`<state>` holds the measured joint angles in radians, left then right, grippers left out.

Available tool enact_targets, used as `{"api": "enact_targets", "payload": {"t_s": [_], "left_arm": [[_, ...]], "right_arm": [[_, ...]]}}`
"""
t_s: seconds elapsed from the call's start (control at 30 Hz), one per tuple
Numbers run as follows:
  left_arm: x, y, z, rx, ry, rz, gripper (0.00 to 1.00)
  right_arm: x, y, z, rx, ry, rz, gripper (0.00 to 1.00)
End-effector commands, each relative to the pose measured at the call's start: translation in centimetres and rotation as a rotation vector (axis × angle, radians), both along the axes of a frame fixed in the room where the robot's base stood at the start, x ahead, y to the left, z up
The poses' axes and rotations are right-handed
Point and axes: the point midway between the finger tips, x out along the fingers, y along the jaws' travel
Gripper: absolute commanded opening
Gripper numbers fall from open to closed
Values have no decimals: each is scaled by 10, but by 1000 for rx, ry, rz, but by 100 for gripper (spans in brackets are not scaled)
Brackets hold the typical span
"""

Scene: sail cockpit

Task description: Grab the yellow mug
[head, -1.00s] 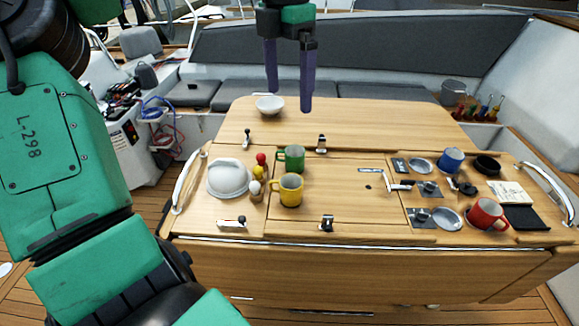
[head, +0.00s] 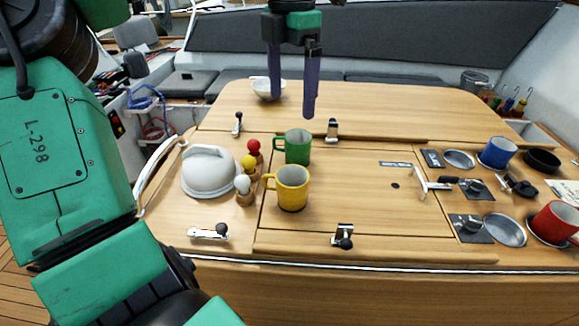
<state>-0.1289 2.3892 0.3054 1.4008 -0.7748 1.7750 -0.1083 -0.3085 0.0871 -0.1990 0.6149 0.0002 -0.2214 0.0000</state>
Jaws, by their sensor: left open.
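The yellow mug (head: 292,189) stands upright on the wooden table, left of the middle, with its handle to the left. A green mug (head: 297,147) stands just behind it. My left gripper (head: 291,107) hangs from the top of the head view with its two purple fingers pointing down. It is open and empty, above and beyond the two mugs, apart from both. My right gripper does not show.
A blue mug (head: 498,152) and a red mug (head: 553,223) stand at the right. The table's middle (head: 340,190) is clear.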

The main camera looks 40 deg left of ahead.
Motion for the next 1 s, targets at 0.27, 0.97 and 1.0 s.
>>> {"api": "enact_targets", "payload": {"t_s": [0.27, 0.97, 1.0], "left_arm": [[0, 0, -67, -1, 0, -1, 100], [0, 0, -196, -2, 4, -1, 100], [1, 0, -200, -2, 1, -1, 100]], "right_arm": [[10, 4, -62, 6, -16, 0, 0], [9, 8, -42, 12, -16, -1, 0], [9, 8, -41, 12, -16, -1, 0]]}}
